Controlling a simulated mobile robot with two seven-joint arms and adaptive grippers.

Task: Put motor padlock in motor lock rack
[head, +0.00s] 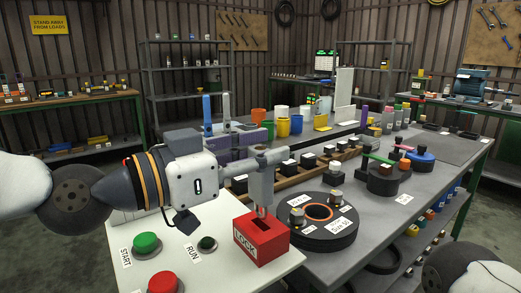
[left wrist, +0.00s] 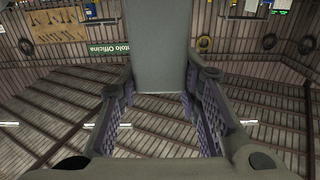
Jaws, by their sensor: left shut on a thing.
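My left gripper (head: 262,160) comes in from the left and is shut on a grey block, which looks like the motor padlock (head: 262,187). The block hangs upright below the fingers, with a narrow metal part at its lower end. In the left wrist view the grey block (left wrist: 160,45) shows between the two purple-padded fingers. Directly below is a red box marked LOCK (head: 262,240), apparently the motor lock rack, with a dark opening in its top. The metal part overlaps the box's top edge; I cannot tell whether it is inside or touching. My right gripper is out of view.
The red box stands on a pale panel (head: 215,262) with green and red buttons (head: 147,243). A black ring-shaped fixture (head: 325,240) stands close on the right. Behind are a wooden rack of dark blocks (head: 300,170) and several coloured cups (head: 283,127).

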